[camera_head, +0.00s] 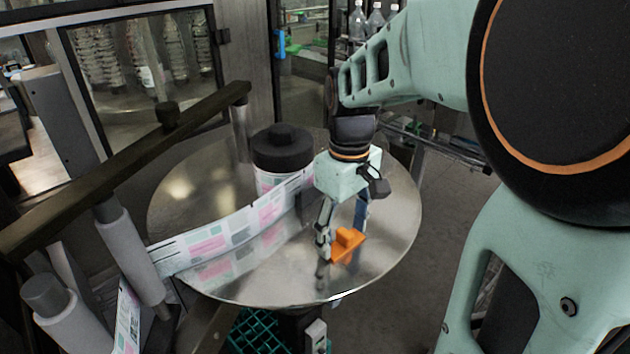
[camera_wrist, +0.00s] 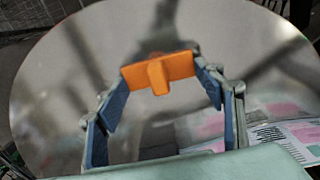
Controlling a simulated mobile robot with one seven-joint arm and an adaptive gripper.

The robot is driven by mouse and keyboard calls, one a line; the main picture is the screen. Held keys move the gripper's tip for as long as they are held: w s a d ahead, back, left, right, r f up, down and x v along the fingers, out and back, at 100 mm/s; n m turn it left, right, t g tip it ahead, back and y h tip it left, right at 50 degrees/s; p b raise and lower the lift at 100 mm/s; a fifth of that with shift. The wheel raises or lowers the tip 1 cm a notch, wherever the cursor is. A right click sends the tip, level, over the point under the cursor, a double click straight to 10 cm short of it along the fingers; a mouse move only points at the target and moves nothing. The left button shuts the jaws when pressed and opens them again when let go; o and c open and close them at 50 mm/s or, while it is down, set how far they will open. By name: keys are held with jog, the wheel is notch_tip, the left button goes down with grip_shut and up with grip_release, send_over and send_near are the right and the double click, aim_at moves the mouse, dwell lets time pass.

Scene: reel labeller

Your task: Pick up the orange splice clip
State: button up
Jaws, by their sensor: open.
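The orange splice clip (camera_head: 346,244) lies on the shiny round metal reel plate (camera_head: 390,250), towards its front right edge. It has a flat base with a raised tab. My gripper (camera_head: 340,238) points down over the plate, with its fingers close around the clip. In the wrist view the clip (camera_wrist: 160,72) sits between the tips of the open fingers (camera_wrist: 163,85), near their far ends. From these views I cannot tell whether either finger touches it.
A printed label strip (camera_head: 230,232) runs across the plate from the black-capped hub (camera_head: 282,150), left of my gripper. A dark bar (camera_head: 130,160) and pale rollers (camera_head: 130,255) stand at the left. The plate's right side is clear.

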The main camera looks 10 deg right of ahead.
jog(key=shift+s+f, duration=0.1)
jog(key=shift+s, duration=0.05)
grip_shut()
dwell(0.5)
